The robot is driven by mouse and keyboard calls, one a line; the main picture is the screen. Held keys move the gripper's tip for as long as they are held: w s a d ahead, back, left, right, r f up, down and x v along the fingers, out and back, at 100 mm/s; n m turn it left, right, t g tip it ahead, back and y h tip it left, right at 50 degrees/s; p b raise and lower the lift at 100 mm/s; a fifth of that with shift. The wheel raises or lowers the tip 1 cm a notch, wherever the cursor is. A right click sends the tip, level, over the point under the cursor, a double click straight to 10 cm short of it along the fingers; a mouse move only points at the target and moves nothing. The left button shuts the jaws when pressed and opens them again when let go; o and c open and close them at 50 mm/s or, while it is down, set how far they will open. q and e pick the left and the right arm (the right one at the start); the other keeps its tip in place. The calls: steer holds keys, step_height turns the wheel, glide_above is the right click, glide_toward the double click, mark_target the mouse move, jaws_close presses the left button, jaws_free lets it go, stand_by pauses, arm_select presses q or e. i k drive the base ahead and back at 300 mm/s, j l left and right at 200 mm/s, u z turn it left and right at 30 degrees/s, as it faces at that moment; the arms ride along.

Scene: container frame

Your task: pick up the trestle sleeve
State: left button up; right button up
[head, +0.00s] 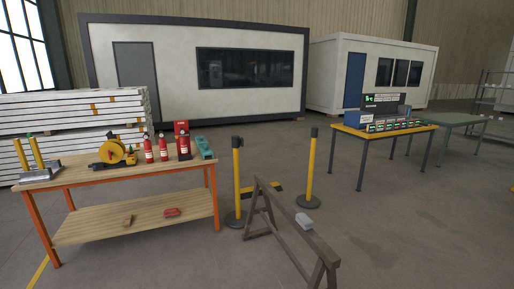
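A wooden trestle (276,213) stands on the floor in the lower middle of the head view. A small light grey piece, seemingly the trestle sleeve (305,221), sits on its top beam, a little right of the beam's middle. I cannot tell whether it wraps around the beam or only rests on it. Neither of my grippers shows in the head view.
A wooden workbench (135,218) with red fire extinguishers (163,148) and a yellow reel (116,152) stands left. Two yellow posts (238,180) (312,168) stand behind the trestle. A yellow-topped table (350,131) stands at right. The floor right of the trestle is clear.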

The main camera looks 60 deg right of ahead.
mark_target(206, 150)
steer(key=i+l+z, duration=0.35)
steer(key=i, duration=0.3)
steer(key=i+z, duration=0.35)
steer(key=i, duration=0.3)
steer(key=i+j+z, duration=0.15)
steer(key=i+z, duration=0.25)
steer(key=i, duration=0.25)
